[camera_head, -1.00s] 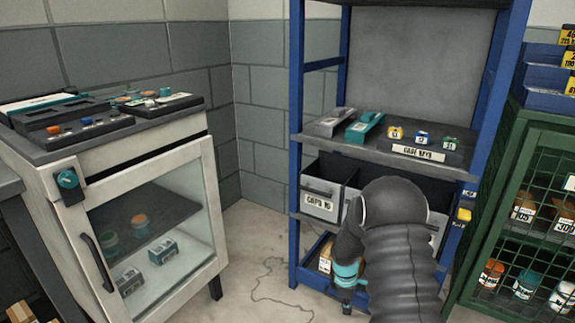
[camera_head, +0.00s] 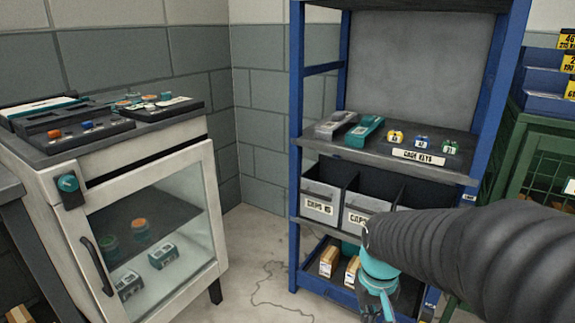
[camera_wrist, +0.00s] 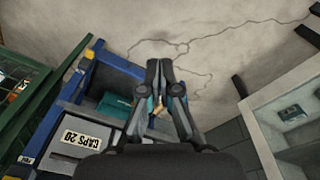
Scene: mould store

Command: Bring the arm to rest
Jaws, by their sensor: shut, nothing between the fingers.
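My arm, sleeved in dark ribbed covering, reaches in from the right edge in the head view. My gripper (camera_head: 376,308) hangs below its teal wrist, in front of the blue shelf rack (camera_head: 295,150), with its tips near or past the lower picture edge. In the wrist view my gripper (camera_wrist: 159,64) has its two dark fingers together at the tips, with bare floor beyond them. It holds nothing. The arm hides the right part of the rack's lower levels.
A white glass-door cabinet (camera_head: 66,210) stands left. The rack carries grey caps bins (camera_head: 320,205), key tags and small boxes (camera_head: 328,262). A green mesh cage (camera_head: 540,150) stands right. Cracked floor (camera_head: 245,270) lies open between cabinet and rack.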

